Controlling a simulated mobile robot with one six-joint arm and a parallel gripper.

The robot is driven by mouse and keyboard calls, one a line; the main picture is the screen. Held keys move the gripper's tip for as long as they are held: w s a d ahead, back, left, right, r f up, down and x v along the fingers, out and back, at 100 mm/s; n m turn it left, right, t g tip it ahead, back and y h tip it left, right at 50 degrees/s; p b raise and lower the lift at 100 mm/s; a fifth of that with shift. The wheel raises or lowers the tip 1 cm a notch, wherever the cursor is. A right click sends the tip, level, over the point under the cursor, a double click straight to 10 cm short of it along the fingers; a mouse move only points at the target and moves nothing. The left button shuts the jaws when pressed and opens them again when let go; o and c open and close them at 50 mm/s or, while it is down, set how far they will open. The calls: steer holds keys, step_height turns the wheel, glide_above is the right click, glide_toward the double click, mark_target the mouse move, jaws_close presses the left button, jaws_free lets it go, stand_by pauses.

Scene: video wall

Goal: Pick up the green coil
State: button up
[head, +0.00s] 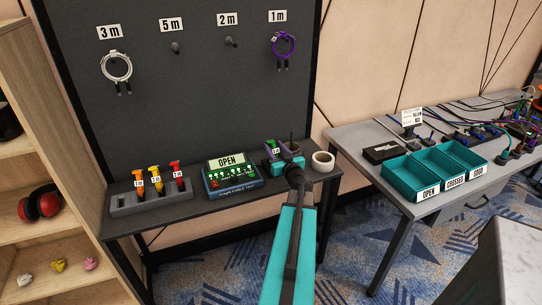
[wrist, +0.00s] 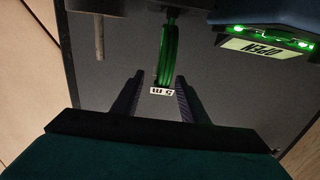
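The green coil (wrist: 168,50) hangs ahead of my gripper (wrist: 160,78) in the wrist view, which is upside down. A white tag (wrist: 162,90) reading "5 m" shows at the coil's lower end in that view. In the head view a small green part of the coil (head: 269,147) shows beside my gripper at the right of the dark bench; the arm and gripper hide most of it.
The cable tester (head: 231,172) reading "OPEN" stands just left of my gripper. A roll of tape (head: 323,161) lies close on the right. Further left is a grey holder (head: 128,206) with tagged plugs. Teal bins (head: 400,178) stand on the right table.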

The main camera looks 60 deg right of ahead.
steer(key=shift+w+d, duration=0.25)
steer(key=shift+w, duration=0.15)
steer(key=shift+p+x, duration=0.5)
steer(key=shift+x, duration=2.1)
steer(key=shift+a+r, duration=0.1)
jaws_close()
